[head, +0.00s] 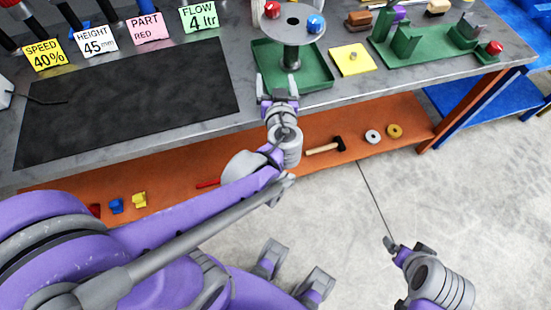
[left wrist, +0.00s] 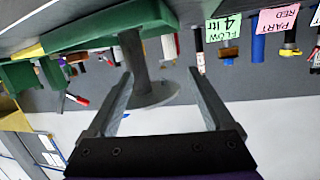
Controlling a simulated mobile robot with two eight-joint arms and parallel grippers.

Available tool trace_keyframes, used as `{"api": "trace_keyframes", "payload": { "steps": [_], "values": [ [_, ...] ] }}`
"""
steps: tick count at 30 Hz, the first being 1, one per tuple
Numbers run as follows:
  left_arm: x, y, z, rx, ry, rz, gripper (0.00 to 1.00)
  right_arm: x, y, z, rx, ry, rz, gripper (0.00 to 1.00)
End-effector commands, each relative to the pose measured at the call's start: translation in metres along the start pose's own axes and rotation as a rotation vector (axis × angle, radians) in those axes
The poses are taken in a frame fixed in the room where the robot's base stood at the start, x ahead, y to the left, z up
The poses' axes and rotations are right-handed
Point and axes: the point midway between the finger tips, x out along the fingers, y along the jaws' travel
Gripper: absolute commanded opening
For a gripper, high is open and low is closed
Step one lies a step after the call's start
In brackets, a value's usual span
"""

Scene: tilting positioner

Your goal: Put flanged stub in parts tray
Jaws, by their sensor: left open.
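A grey flanged piece (head: 291,57), which looks like the flanged stub, has a wide round disc with a central hole on top of a narrow stem. It stands upright in a rimmed green tray (head: 263,80), which looks like the parts tray. In the upside-down left wrist view its stem (left wrist: 139,65) and disc (left wrist: 152,95) show beyond my fingers, below the green tray (left wrist: 85,38). My left gripper (head: 276,80) is open and empty at the tray's near edge, apart from the stem. My right gripper (head: 407,246) is low at the right, its opening unclear.
Red (head: 272,10) and blue (head: 316,23) knobs show by the disc. A yellow plate (head: 352,60) and green fixture (head: 405,42) stand right of the tray. A dark mat (head: 130,105) lies left. The lower orange shelf holds a hammer (head: 325,147) and rings.

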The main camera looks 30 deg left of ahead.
Motion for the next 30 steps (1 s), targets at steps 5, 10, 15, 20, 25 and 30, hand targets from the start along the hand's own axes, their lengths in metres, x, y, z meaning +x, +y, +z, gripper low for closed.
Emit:
{"api": "trace_keyframes", "payload": {
  "steps": [5, 10, 15, 20, 25, 30],
  "values": [
    [-0.037, -0.033, 0.058, 0.125, -0.333, 0.009, 0.86, 0.0, 0.0, 0.0, 0.0, 0.0, 0.0, 0.91],
    [-0.087, -0.035, 0.108, 0.231, -0.603, 0.162, 0.86, 0.0, 0.0, 0.0, 0.0, 0.0, 0.0, 0.91],
    [-0.142, -0.02, 0.14, 0.302, -0.778, 0.397, 0.86, 0.0, 0.0, 0.0, 0.0, 0.0, 0.0, 0.91],
    [-0.171, -0.008, 0.149, 0.327, -0.832, 0.545, 0.86, 0.0, 0.0, 0.0, 0.0, 0.0, 0.0, 0.91],
    [-0.178, -0.005, 0.151, 0.334, -0.841, 0.581, 0.86, 0.0, 0.0, 0.0, 0.0, 0.0, 0.0, 0.91],
    [-0.177, -0.005, 0.15, 0.334, -0.84, 0.58, 0.86, 0.0, 0.0, 0.0, 0.0, 0.0, 0.0, 0.91]
  ]
}}
